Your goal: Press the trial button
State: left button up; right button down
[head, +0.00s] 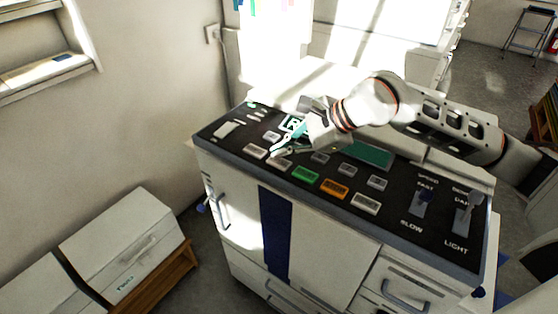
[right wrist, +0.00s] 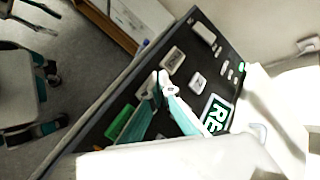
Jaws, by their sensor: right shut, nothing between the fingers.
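The black control panel (head: 400,212) carries several small buttons; I cannot read which one is marked trial. My right gripper (head: 274,153) is shut and empty, low over the panel's left part. Its fingertips (right wrist: 162,80) are at a pale button (head: 281,163) in the front row, partly covering it in the right wrist view (right wrist: 144,89). Whether they touch it is unclear. Left of it is another pale button (head: 255,151), uncovered in the right wrist view (right wrist: 172,60). To its right are a green button (head: 305,174) and an orange one (head: 334,188). My left gripper (right wrist: 57,26) appears open, away from the panel.
A lit green-and-white display (right wrist: 216,114) is on the panel behind the fingers. A dark green screen (head: 368,153) lies near the back. Two levers (head: 424,196) stand at the right, marked slow, fast and light. White boxes (head: 120,240) sit on a wooden stand at the left.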

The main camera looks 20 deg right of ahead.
jog(key=shift+f, duration=0.15)
jog(key=shift+f+b, duration=0.3)
jog(key=shift+b, duration=0.1)
dwell(0.4)
jog(key=shift+f+b, duration=0.3)
jog(key=shift+f, duration=0.1)
jog(key=shift+r, duration=0.15)
dwell(0.4)
jog(key=shift+r+p, duration=0.45)
jog(key=shift+r, duration=0.25)
